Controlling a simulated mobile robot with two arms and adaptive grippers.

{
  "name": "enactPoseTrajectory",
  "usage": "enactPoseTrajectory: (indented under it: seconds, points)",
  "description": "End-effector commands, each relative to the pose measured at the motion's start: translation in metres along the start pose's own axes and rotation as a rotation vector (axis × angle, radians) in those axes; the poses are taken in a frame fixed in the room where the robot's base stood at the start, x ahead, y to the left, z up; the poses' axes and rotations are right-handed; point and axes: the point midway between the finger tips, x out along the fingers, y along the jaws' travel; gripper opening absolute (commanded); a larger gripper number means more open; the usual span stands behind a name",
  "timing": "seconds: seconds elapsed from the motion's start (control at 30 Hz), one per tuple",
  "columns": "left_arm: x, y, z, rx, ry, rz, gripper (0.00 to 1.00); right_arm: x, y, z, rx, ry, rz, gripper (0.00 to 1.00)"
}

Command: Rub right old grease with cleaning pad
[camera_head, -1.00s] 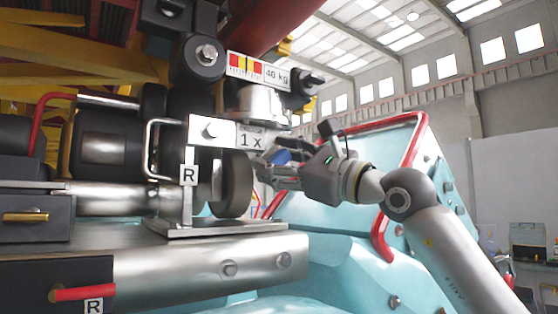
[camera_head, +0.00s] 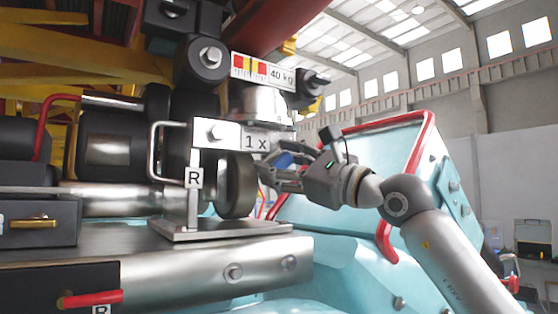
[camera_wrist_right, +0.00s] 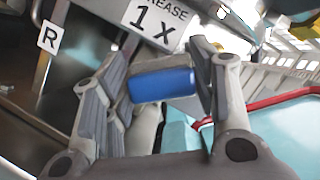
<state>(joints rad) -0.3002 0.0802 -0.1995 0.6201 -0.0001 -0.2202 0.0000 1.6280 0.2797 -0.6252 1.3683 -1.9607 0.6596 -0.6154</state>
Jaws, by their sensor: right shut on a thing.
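My right gripper (camera_head: 273,170) is shut on the cleaning pad. The pad is a blue block (camera_wrist_right: 162,84) with a greyish layer on its far side, held between the fingers in the right wrist view. In the head view only a bit of the pad's blue (camera_head: 285,160) shows between the fingers. The gripper is just right of the dark wheel (camera_head: 237,185) and below the "1 x" sign (camera_head: 256,142). I cannot tell whether the pad touches anything. I cannot make out the old grease. My left gripper is not in view.
An "R" label (camera_head: 194,176) stands on the bracket left of the wheel. A steel beam (camera_head: 220,262) runs below.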

Motion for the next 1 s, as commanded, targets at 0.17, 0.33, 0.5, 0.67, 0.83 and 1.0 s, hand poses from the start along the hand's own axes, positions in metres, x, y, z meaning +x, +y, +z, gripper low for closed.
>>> enactPoseTrajectory:
  seconds: [0.17,0.33,0.5,0.67,0.83,1.0]
  points:
    - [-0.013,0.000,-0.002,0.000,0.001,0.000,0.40,-0.004,-0.016,-0.008,0.001,0.002,-0.003,0.34]
    - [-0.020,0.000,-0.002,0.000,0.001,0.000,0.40,-0.008,-0.025,-0.016,0.002,0.002,-0.001,0.34]
    - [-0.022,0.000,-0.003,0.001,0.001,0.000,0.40,-0.009,-0.027,-0.018,0.000,0.000,-0.001,0.34]
    - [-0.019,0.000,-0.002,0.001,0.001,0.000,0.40,-0.006,-0.022,-0.018,-0.001,-0.001,-0.001,0.34]
    - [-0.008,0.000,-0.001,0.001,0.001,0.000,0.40,-0.002,-0.010,-0.011,-0.002,-0.002,-0.001,0.34]
    - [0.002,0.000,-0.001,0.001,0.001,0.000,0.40,0.003,0.001,-0.002,-0.001,-0.001,0.000,0.34]
